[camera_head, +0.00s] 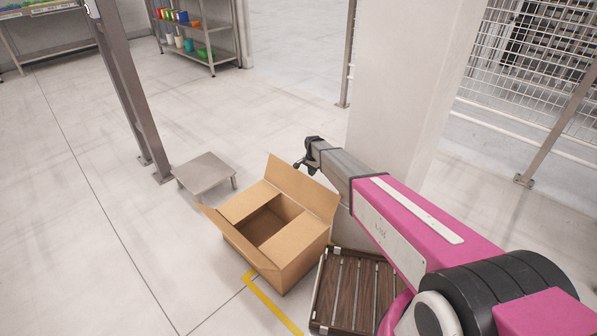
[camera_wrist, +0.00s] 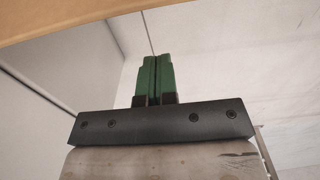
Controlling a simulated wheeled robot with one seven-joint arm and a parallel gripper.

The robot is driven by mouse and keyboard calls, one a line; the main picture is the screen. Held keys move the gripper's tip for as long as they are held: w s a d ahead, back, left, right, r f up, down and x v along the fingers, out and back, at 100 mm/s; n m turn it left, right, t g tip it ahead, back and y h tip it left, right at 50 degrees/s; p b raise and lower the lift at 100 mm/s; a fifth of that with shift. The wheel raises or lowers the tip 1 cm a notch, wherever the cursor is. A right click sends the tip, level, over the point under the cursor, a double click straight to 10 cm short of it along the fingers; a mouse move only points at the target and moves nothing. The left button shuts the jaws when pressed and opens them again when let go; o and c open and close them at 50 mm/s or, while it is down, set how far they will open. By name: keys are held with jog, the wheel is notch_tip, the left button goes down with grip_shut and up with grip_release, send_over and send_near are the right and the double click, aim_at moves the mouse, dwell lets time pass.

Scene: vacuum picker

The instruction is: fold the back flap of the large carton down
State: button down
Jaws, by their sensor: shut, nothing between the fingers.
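The large carton (camera_head: 285,262) stands on the floor with its top partly open. Its back flap (camera_head: 303,187) stands up, leaning away from the opening. Two opposite flaps lie folded inward with a gap between them, and the front-left flap (camera_head: 222,234) sticks up and outward. My gripper (camera_head: 312,171) is just behind the back flap's upper edge in the head view; I cannot tell if it touches. In the wrist view its green fingers (camera_wrist: 155,78) are shut together and empty. A cardboard edge (camera_wrist: 60,18) crosses the top left of that view.
A dark slatted pallet (camera_head: 345,290) lies right of the carton under my arm. A white pillar (camera_head: 405,90) rises behind my gripper. A low metal platform (camera_head: 204,172) and a steel post (camera_head: 130,85) stand to the left.

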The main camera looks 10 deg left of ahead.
jog(key=shift+f, duration=1.2)
jog(key=shift+s+a, duration=0.1)
jog(key=shift+s+a, duration=0.45)
jog(key=shift+s, duration=0.3)
jog(key=shift+s, duration=0.1)
notch_tip(320, 180, up, 2)
send_over(296, 193)
jog(key=shift+r, duration=0.1)
dwell(1.6)
jog(key=shift+a, duration=0.1)
dwell(0.3)
